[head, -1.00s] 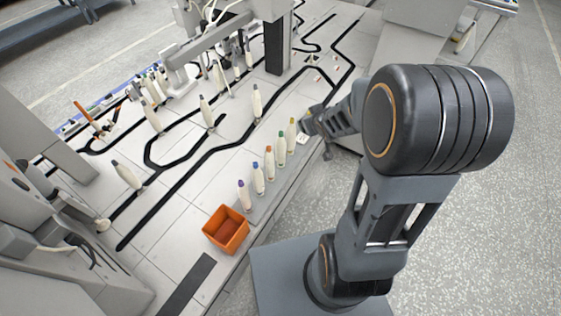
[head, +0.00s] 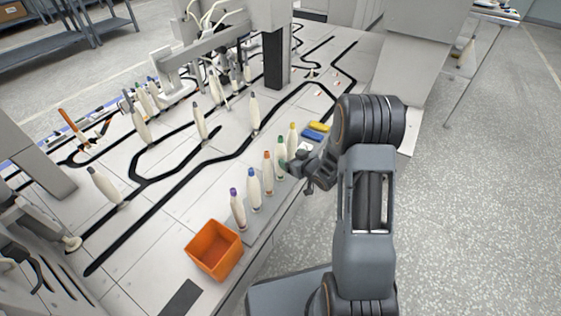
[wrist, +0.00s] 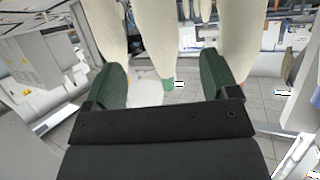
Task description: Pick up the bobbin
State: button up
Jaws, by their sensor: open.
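Several cream bobbins with coloured tips stand in a row along the table's near edge: purple (head: 238,210), blue (head: 254,190), orange (head: 268,168), green (head: 281,153) and yellow (head: 293,137). My gripper (head: 293,168) is low on the right side of the row, close beside the green-tipped bobbin. In the wrist view its two fingers (wrist: 163,78) are spread apart. A green-tipped bobbin (wrist: 157,40) shows in the gap between them, with a cream bobbin on either side. I cannot tell whether a finger touches any bobbin.
An orange box (head: 214,250) stands at the front end of the row. Yellow (head: 318,126) and blue (head: 311,135) pieces lie beyond the yellow-tipped bobbin. More bobbins (head: 199,121) stand among the black tracks farther left.

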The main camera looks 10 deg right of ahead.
aim_at(284, 155)
jog(key=shift+b+x, duration=0.35)
jog(key=shift+x, duration=1.1)
jog(key=b+x, duration=0.1)
jog(key=x, duration=0.1)
jog(key=b+x, duration=0.1)
jog(key=x, duration=0.1)
jog(key=shift+s+f, duration=0.1)
jog(key=shift+f, duration=0.2)
jog(key=shift+w+a+f, duration=0.1)
jog(key=shift+w+a, duration=0.05)
jog(key=shift+w, duration=0.35)
jog(key=c, duration=1)
